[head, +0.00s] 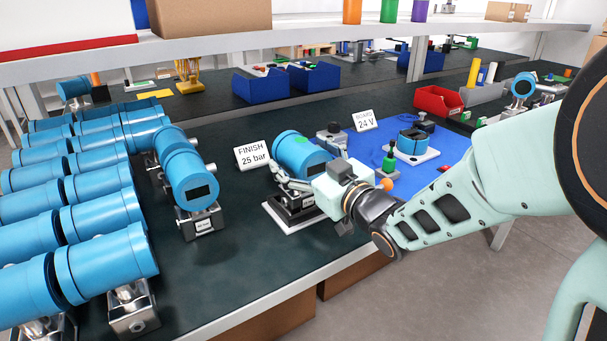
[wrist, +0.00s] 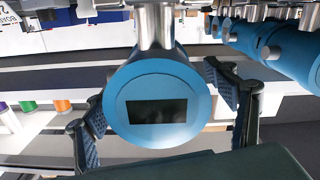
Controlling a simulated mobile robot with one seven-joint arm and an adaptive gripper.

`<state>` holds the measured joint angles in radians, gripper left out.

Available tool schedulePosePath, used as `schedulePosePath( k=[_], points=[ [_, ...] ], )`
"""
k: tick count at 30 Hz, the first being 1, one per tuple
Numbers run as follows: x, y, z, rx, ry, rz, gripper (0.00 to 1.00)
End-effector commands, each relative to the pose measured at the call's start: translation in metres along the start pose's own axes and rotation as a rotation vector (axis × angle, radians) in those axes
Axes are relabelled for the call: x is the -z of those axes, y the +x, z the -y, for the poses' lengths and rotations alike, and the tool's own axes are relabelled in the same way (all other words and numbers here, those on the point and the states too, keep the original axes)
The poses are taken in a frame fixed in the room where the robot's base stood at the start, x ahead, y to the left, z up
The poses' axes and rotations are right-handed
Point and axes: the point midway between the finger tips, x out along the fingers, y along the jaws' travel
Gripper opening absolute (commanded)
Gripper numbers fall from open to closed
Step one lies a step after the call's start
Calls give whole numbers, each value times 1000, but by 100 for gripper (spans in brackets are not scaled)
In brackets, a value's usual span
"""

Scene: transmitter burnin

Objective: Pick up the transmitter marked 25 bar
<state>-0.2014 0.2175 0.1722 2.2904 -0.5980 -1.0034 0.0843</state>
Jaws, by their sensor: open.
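A card reading "FINISH 25 bar" (head: 253,155) stands on the dark bench. Right of it is a blue transmitter (head: 299,152) with a green spot on top, on a black stand with a white plate (head: 290,221). My gripper (head: 286,180) is in front of this transmitter and partly hides it. In the wrist view, a blue transmitter with a dark display (wrist: 162,82) sits between my open fingers (wrist: 165,112), with gaps at its sides. I cannot read a marking on it. Another blue transmitter (head: 188,172) stands left of the card; its small base label is unreadable.
Rows of blue transmitters (head: 98,217) fill the bench's left side. A shelf (head: 330,35) runs above. Bare bench lies left of the stand.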

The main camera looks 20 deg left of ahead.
Motion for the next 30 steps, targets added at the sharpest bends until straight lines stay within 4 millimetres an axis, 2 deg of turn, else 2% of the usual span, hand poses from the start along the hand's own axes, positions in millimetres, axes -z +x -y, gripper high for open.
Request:
schedulePosePath(
  k=[5, 26, 27, 30],
  points=[
    [0, 0, 0, -1, 0, 0, 78],
    [0, 0, 0, -1, 0, 0, 1],
    [8, 1, -2, -3, -5, -16, 0],
    [8, 1, -2, -3, -4, -16, 0]
  ],
)
